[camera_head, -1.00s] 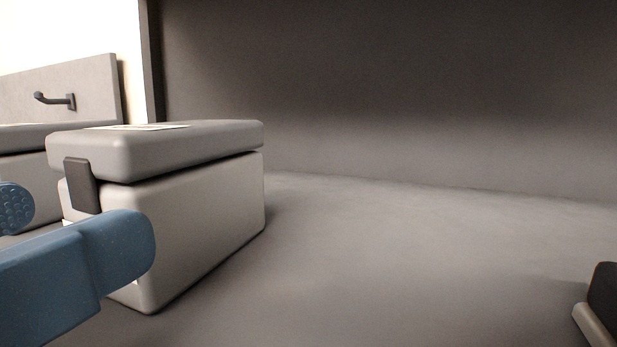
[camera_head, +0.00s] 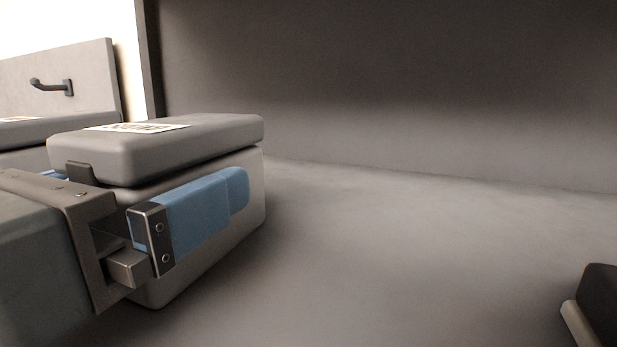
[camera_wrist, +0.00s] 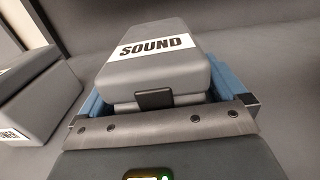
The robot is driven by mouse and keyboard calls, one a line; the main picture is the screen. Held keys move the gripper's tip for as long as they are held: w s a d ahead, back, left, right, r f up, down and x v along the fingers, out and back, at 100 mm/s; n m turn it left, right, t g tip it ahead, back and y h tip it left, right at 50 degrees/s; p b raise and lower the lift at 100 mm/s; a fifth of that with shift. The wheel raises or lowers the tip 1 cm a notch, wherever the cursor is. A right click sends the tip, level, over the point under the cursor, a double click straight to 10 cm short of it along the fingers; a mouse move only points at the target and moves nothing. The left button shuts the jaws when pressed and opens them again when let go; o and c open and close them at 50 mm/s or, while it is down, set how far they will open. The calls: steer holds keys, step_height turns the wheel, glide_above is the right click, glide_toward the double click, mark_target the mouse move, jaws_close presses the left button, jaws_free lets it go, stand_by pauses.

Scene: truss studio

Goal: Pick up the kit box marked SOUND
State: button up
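The grey kit box marked SOUND (camera_wrist: 156,72) lies between the two blue fingers of my gripper (camera_wrist: 158,90) in the wrist view, with its dark latch towards my palm. In the head view the same box (camera_head: 190,152) stands on the grey surface, its label seen at a slant on the lid. My gripper (camera_head: 150,215) reaches along the box, one blue finger along its near side wall, below the lid. The other finger is mostly hidden behind the box. The fingers are spread at about the box's width; whether they press on it I cannot tell.
A second grey box (camera_wrist: 38,95) with a partly seen label stands close on the left; it also shows in the head view (camera_head: 22,130). A dark object (camera_head: 598,300) is at the lower right. The surface right of the SOUND box is clear, up to a dark wall.

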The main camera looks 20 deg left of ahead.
steer(key=c, duration=1.3)
steer(key=shift+c, duration=0.2)
steer(key=shift+r, duration=0.15)
